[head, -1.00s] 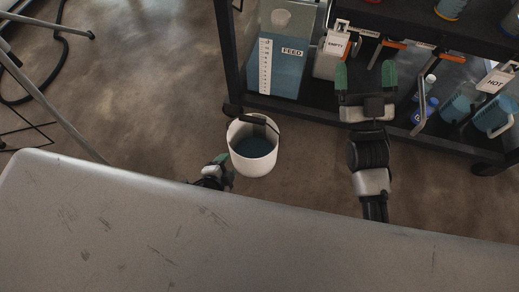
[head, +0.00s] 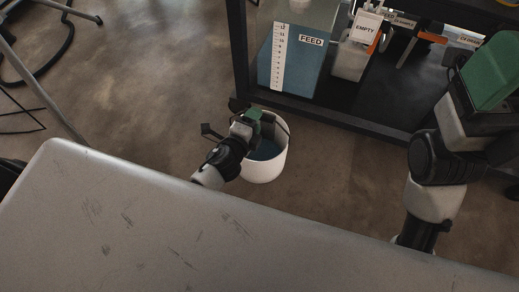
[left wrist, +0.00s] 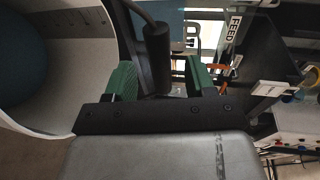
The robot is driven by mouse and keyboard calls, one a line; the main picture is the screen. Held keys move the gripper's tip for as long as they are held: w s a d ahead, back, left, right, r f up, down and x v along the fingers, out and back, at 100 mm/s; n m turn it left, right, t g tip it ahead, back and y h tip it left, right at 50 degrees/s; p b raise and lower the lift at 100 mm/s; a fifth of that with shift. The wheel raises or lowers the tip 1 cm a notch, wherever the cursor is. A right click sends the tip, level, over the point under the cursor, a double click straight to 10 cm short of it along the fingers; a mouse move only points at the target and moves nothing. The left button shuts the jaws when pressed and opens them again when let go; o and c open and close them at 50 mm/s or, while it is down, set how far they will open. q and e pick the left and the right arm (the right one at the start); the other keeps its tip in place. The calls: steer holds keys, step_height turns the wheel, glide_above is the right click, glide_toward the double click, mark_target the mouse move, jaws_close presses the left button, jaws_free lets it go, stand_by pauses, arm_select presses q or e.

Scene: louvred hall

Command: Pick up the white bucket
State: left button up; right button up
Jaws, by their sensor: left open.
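The white bucket (head: 266,173) stands upright on the floor beyond the grey surface, with dark blue contents inside. My left gripper (head: 254,124) is over the bucket's rim in the head view and partly hides it. In the left wrist view, the bucket (left wrist: 88,88) fills the left side. The bucket's black handle grip (left wrist: 157,60) shows between the two green fingers of my open left gripper (left wrist: 161,80); the fingers are apart, one on each side of it. My right gripper (head: 490,85) is at the right edge, partly cut off, away from the bucket.
A dark shelf rack (head: 345,115) stands just behind the bucket. It holds a blue-filled FEED tank (head: 300,65) and an EMPTY-tagged container (head: 350,60). The scratched grey surface (head: 180,225) fills the foreground.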

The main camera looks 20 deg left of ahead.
arm_select(q)
steer(key=b+x, duration=0.1)
steer(key=x, duration=0.4)
steer(key=shift+a+b, duration=0.15)
steer(key=shift+b, duration=0.2)
steer(key=shift+r, duration=0.1)
jaws_close()
